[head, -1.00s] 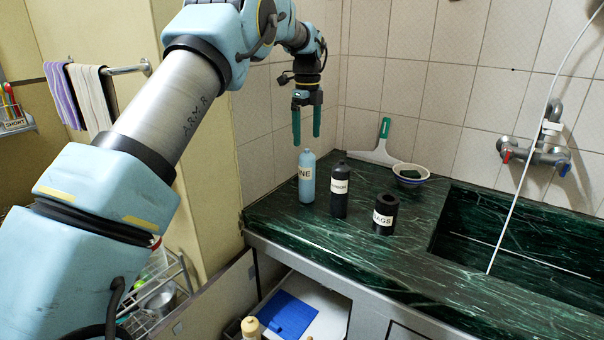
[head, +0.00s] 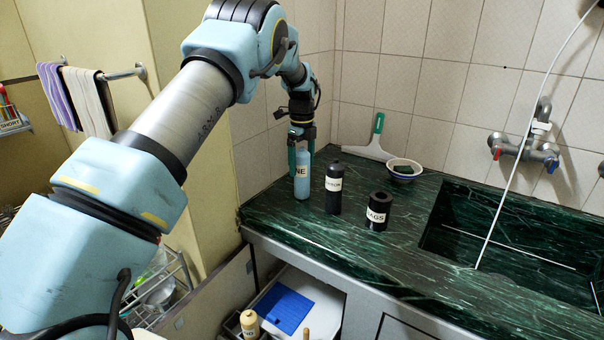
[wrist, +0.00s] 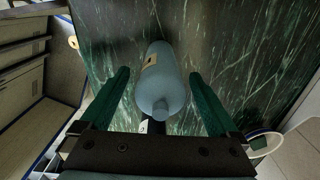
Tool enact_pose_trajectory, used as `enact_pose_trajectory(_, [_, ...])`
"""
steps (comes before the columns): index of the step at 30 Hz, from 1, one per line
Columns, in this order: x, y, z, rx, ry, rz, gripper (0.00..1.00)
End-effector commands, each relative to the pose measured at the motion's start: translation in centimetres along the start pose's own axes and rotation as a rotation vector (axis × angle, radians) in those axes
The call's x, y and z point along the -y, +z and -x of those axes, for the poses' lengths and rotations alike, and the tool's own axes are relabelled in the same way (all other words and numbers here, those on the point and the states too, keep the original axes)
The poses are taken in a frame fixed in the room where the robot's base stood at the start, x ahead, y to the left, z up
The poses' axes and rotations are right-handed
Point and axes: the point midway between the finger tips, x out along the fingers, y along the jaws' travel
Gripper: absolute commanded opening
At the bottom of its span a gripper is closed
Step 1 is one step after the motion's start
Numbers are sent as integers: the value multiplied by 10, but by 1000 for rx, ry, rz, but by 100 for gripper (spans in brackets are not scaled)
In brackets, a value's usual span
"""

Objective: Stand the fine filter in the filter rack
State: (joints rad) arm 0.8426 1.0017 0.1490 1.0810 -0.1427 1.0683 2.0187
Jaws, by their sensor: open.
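The fine filter (head: 302,186) is a light blue bottle with a white label of which "NE" shows. It stands upright on the green marble counter. My gripper (head: 302,160) points down over it, with its green fingers around the upper part of the bottle. In the wrist view the filter (wrist: 158,80) stands between the two open fingers (wrist: 160,86), with a gap on each side. A dark holder (head: 229,326) in the open cabinet below has a cream bottle (head: 249,324) labelled "ND" in it; it may be the filter rack, only partly in view.
A black bottle (head: 333,188) stands close right of the filter, then a black cylinder (head: 377,212) labelled "AGS". A squeegee (head: 372,147) and a bowl (head: 404,171) are behind. The sink (head: 500,225) is right. A blue mat (head: 284,309) lies in the cabinet.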

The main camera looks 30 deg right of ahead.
Motion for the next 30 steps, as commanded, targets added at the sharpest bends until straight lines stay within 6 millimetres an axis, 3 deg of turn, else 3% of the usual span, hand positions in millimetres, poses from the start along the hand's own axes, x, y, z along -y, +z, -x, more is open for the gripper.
enact_pose_trajectory(2, [0,0,0,0,0,0,96])
enact_pose_trajectory(5, [0,0,0,0,0,0,86])
enact_pose_trajectory(27, [0,0,1,0,0,0,3])
enact_pose_trajectory(30, [0,0,1,0,-1,0,0])
